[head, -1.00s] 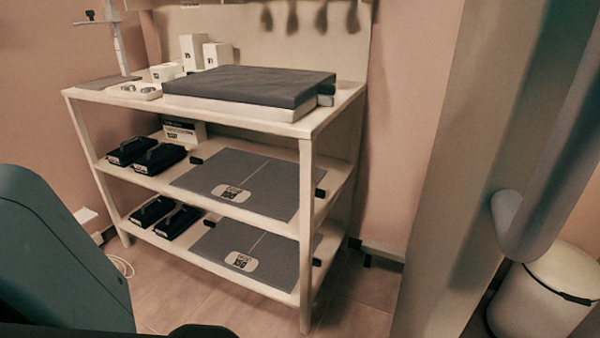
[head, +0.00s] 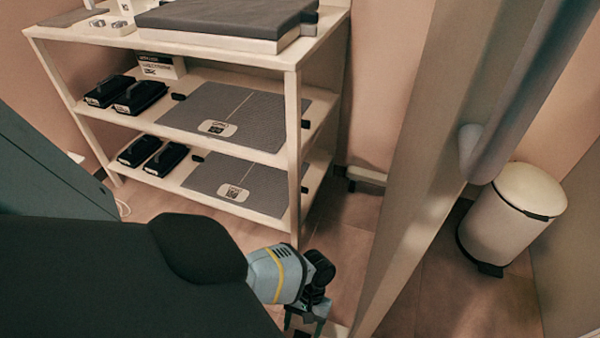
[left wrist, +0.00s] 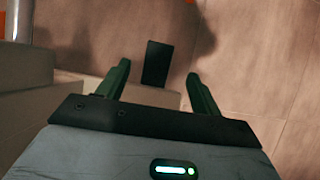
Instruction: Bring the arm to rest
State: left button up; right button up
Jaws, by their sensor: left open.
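My left arm reaches in from the lower left of the head view, and my left gripper (head: 306,322) points down at the bottom edge, in front of the shelf unit and left of the pale post. In the left wrist view the two dark green fingers of my left gripper (left wrist: 159,78) stand apart with nothing held between them. A dark rectangular piece (left wrist: 157,63) shows beyond the fingertips; I cannot tell what it is. My right gripper is in neither view.
A pale shelf unit (head: 293,135) holds grey flat panels (head: 235,115) and black handled cases (head: 140,97). A pale post (head: 415,150) with a grey handle stands close right of my gripper. A white pedal bin (head: 515,215) is at right. Tiled floor (head: 345,225) lies between.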

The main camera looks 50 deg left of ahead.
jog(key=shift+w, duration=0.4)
pick_arm(q)
jog(key=shift+s+d, duration=0.1)
jog(key=shift+s, duration=0.1)
jog(key=s+d+r+m+t+p, duration=0.2)
jog(key=s+d+r+t+p, duration=0.1)
jog(key=s+r+p, duration=0.65)
jog(key=s+d+r+m+t+p, duration=0.2)
jog(key=s+d+r+t+p, duration=0.15)
jog(key=s+r+p, duration=0.65)
notch_tip(320, 180, up, 28)
jog(key=s+a+m+t+y+p, duration=0.1)
jog(key=m+t+p, duration=0.3)
jog(key=p, duration=1.2)
jog(key=a+t, duration=0.1)
jog(key=t, duration=0.2)
jog(key=shift+s+a+r, duration=0.15)
jog(key=shift+r, duration=0.1)
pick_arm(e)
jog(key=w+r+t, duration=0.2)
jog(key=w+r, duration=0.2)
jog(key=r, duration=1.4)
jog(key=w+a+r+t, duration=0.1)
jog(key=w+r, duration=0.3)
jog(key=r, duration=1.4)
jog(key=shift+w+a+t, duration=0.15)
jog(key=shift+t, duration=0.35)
